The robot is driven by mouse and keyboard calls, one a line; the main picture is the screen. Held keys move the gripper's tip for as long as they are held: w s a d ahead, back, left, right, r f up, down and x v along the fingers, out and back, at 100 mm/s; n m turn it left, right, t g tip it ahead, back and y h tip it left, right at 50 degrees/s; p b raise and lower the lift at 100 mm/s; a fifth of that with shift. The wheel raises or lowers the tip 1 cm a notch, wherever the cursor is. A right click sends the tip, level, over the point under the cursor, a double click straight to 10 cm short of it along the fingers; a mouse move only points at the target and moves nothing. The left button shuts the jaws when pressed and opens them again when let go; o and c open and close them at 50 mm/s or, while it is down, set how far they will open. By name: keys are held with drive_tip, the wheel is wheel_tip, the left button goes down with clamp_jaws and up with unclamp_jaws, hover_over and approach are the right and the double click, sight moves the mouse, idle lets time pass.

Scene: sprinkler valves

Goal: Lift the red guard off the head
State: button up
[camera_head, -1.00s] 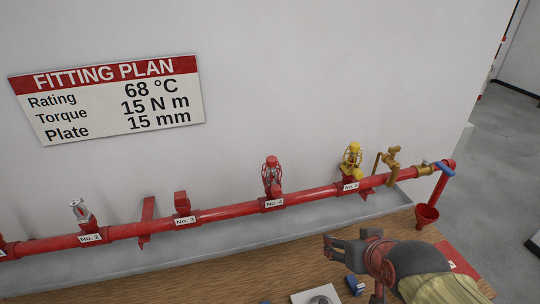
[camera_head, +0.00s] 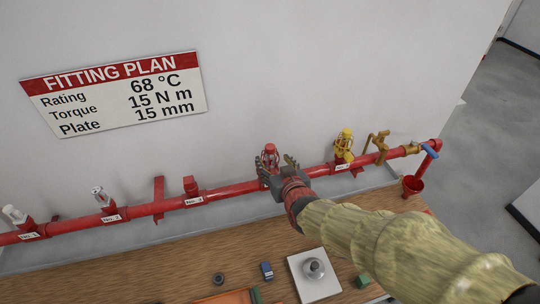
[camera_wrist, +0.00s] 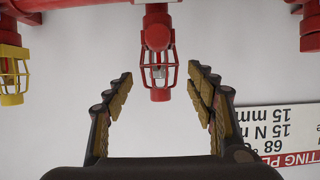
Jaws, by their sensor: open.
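The red guard (camera_head: 270,155) is a wire cage around the sprinkler head on the red pipe, at the No. 4 outlet. In the wrist view the red guard (camera_wrist: 159,72) appears upside down, with the head's pale metal inside its bars. My gripper (camera_head: 277,172) is just in front of it in the head view and hides the outlet's lower part and label. In the wrist view my gripper (camera_wrist: 163,92) is open, one finger on each side of the guard, with clear gaps. The fingers do not appear to touch it.
A yellow caged head (camera_head: 344,146) stands to the right on the pipe, with a brass valve (camera_head: 377,146) beyond it. A red capped outlet (camera_head: 191,186) and bare heads are to the left. The bench (camera_head: 165,270) below holds small parts and a white plate (camera_head: 305,285).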

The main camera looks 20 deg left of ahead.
sight(272, 158)
drive_tip(key=shift+r+p+x, duration=0.15)
drive_tip(key=shift+p+x, duration=0.25)
drive_tip(key=shift+x, duration=0.85)
drive_tip(key=shift+r+p+x, duration=0.1)
drive_tip(key=shift+p+x, duration=0.25)
drive_tip(key=shift+x, duration=0.85)
drive_tip(key=shift+w, duration=0.15)
drive_tip(key=shift+c, duration=1.1)
drive_tip(key=c, duration=1.1)
clamp_jaws()
